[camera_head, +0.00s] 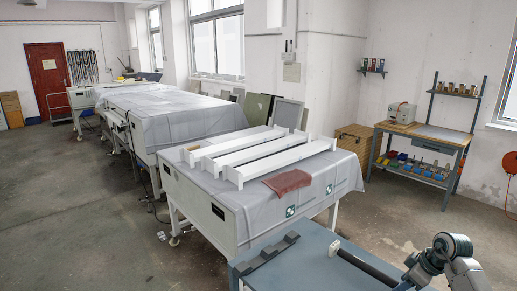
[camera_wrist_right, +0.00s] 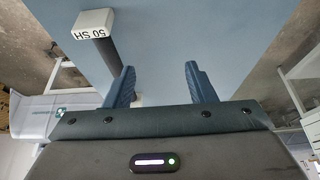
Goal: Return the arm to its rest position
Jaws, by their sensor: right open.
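My right gripper (camera_wrist_right: 160,68) is open, with its two blue fingers apart and nothing between the fingertips in the right wrist view. My right arm (camera_head: 452,250) shows at the lower right of the head view, over the blue table (camera_head: 308,250). A dark rod with a white end block (camera_head: 334,248) lies on that table. In the right wrist view the block (camera_wrist_right: 94,22) reads "50 SH", and the rod runs down behind the left finger. Whether the finger touches the rod cannot be told. My left gripper is not in view.
A dark notched rack (camera_head: 268,252) lies on the blue table, left of the rod. Behind stands a cloth-covered table (camera_head: 200,190) with several long white bars (camera_head: 250,150) and a red cloth (camera_head: 288,183). A workbench (camera_head: 425,132) stands at the right.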

